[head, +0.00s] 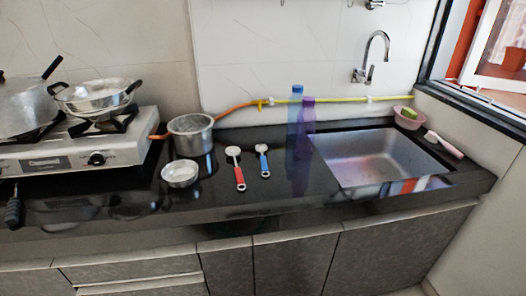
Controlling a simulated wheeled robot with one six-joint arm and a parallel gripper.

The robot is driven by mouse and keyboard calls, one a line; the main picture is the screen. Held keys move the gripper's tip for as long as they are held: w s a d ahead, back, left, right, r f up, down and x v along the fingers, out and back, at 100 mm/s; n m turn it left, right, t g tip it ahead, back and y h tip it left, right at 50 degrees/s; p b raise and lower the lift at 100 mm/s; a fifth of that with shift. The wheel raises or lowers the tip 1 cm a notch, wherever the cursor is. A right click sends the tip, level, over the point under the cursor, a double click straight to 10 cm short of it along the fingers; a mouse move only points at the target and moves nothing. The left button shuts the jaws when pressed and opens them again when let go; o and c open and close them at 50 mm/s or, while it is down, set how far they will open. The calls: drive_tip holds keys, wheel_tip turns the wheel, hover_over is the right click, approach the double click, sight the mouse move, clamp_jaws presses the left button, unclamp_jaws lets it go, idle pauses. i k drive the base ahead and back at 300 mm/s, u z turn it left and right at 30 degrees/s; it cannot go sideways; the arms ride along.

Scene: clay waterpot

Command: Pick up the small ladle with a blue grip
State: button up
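The small ladle with a blue grip (263,162) lies flat on the black counter, its round metal bowl toward the back and its blue grip toward the front. A similar ladle with a red grip (238,172) lies just to its left, apart from it. My gripper is not in the head view.
A metal pot (191,137) and a small metal bowl (180,174) stand left of the ladles. A blue-capped bottle (297,112) and a purple bottle (307,127) stand to the right, beside the sink (372,160). The stove (75,148) is at far left. The counter's front strip is clear before the ladles.

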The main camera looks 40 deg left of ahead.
sight(261, 149)
drive_tip(key=u, duration=0.35)
drive_tip(key=i, duration=0.65)
drive_tip(key=u, duration=1.25)
drive_tip(key=i, duration=0.7)
drive_tip(key=u, duration=0.65)
